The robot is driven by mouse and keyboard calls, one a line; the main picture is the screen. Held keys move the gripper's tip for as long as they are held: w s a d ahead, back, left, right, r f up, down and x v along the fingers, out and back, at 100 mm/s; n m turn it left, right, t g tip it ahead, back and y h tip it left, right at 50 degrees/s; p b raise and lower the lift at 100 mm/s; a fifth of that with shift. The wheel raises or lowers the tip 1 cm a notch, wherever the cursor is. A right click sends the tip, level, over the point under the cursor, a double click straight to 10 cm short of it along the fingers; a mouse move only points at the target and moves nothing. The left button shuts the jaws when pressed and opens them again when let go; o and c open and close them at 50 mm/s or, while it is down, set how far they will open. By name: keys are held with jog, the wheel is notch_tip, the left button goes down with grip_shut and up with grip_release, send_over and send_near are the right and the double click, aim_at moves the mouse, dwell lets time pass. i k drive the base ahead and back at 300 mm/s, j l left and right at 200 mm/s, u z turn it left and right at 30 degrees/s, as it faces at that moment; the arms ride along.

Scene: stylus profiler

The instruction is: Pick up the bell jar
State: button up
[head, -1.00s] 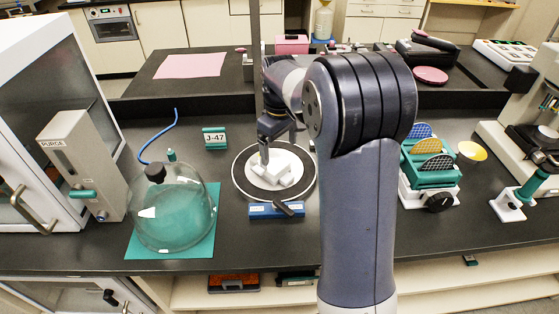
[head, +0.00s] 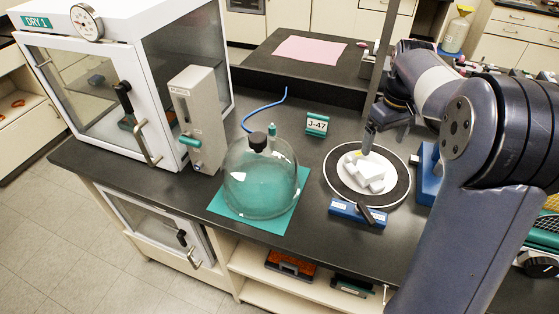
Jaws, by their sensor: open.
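The bell jar (head: 260,185) is a clear glass dome with a black knob on top. It stands upright on a teal mat (head: 222,207) on the dark bench, left of the round stage. My gripper (head: 387,130) is at the end of my arm, above the back of the round stage, to the right of the jar and apart from it. It is open and does not hold the jar. My arm partly hides it, and its fingers are small in the view.
A white dry cabinet (head: 185,95) and a grey purge box (head: 200,120) stand left of the jar. A blue hose (head: 262,106) runs behind it. A J-47 sign (head: 317,124) stands behind right. The round stage (head: 335,178) bears white blocks.

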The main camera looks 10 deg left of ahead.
aim_at(260, 170)
jog(key=j+u, duration=0.1)
jog(key=u, duration=0.35)
jog(key=j+u, duration=0.1)
jog(key=u, duration=0.35)
jog(key=j+u, duration=0.1)
jog(key=u, duration=0.35)
